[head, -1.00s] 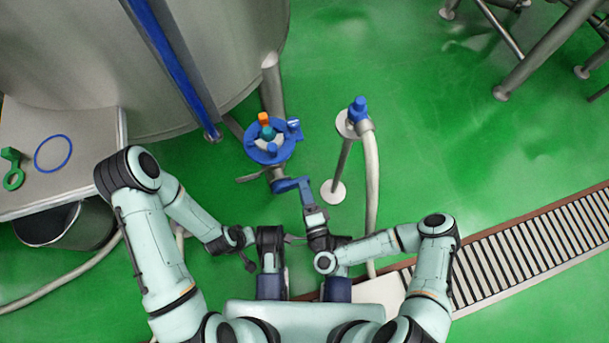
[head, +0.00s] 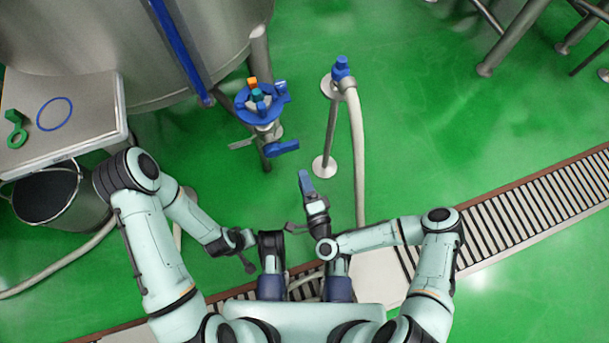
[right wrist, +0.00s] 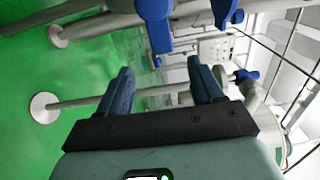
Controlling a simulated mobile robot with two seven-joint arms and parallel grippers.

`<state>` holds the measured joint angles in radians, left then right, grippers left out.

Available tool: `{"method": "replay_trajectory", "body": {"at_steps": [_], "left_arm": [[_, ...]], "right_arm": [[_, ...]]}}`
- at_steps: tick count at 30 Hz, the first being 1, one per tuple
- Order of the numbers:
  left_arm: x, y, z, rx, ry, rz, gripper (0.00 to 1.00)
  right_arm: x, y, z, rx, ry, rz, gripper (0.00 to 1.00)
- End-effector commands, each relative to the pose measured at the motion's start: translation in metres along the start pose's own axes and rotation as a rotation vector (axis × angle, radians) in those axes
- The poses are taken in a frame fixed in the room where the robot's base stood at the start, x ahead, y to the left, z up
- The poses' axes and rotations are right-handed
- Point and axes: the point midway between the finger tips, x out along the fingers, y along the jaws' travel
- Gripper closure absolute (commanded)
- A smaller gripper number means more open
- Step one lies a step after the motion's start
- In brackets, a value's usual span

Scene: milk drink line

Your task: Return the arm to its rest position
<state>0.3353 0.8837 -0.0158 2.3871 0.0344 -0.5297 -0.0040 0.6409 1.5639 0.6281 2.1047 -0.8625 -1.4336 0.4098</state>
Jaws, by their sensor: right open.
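My right gripper (head: 306,184) is in the middle of the head view, in front of the tank's outlet fitting (head: 262,104) and apart from it. In the right wrist view its two blue fingers (right wrist: 158,88) stand wide apart with nothing between them. My right arm is bent in front of my body. My left arm comes in from the left and is folded. The left end (head: 240,245) is dark and small, and its fingers cannot be made out.
A steel tank (head: 120,55) stands at the upper left. A hose stand (head: 331,130) with a blue-capped hose (head: 357,150) is close to the right gripper. A side table (head: 95,115), a bucket (head: 70,205) and a floor drain (head: 520,205) are around.

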Motion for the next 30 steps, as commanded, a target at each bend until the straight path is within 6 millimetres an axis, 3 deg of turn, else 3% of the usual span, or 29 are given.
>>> {"method": "replay_trajectory", "body": {"at_steps": [23, 26, 30], "left_arm": [[-0.001, 0.000, 0.000, 0.000, -0.001, 0.000, 0.57], [-0.011, 0.002, 0.003, 0.004, -0.007, 0.001, 0.57], [-0.054, 0.012, 0.010, 0.023, -0.025, 0.008, 0.57]], "right_arm": [[0.001, -0.001, 0.000, -0.002, -0.004, 0.002, 0.34], [-0.003, -0.006, 0.007, -0.032, -0.047, 0.037, 0.34], [-0.025, -0.021, 0.031, -0.155, -0.222, 0.193, 0.34]]}}
